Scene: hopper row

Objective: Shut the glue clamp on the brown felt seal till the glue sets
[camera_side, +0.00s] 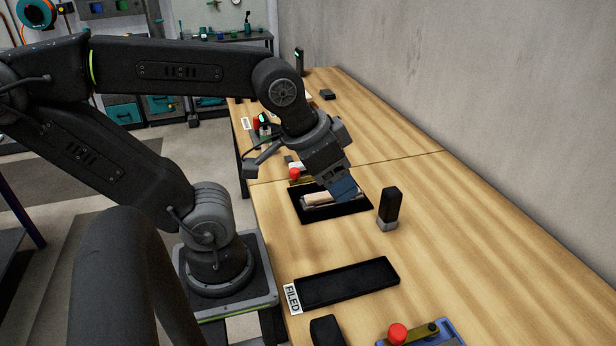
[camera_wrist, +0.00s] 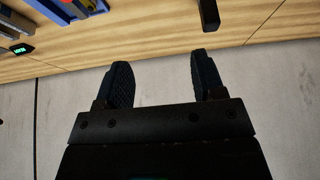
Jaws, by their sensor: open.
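A clamp-like fixture with a red knob (camera_side: 397,333) and a blue base (camera_side: 447,330) is cut off by the bottom edge of the side view. I cannot tell which is the glue clamp. A brown felt seal cannot be made out; a tan, roller-like piece (camera_side: 317,197) lies on a black mat (camera_side: 299,211). My gripper (camera_side: 346,190) is above the mat's right part, close to that piece. In the wrist view my gripper (camera_wrist: 157,82) is open, with nothing between its fingers.
A black upright block with a grey foot (camera_side: 390,205) stands right of the mat. A long black tray (camera_side: 346,284) lies in front, beside a FILED label (camera_side: 292,299). A grey wall bounds the bench on the right. Bare wood (camera_side: 480,250) lies along the right side.

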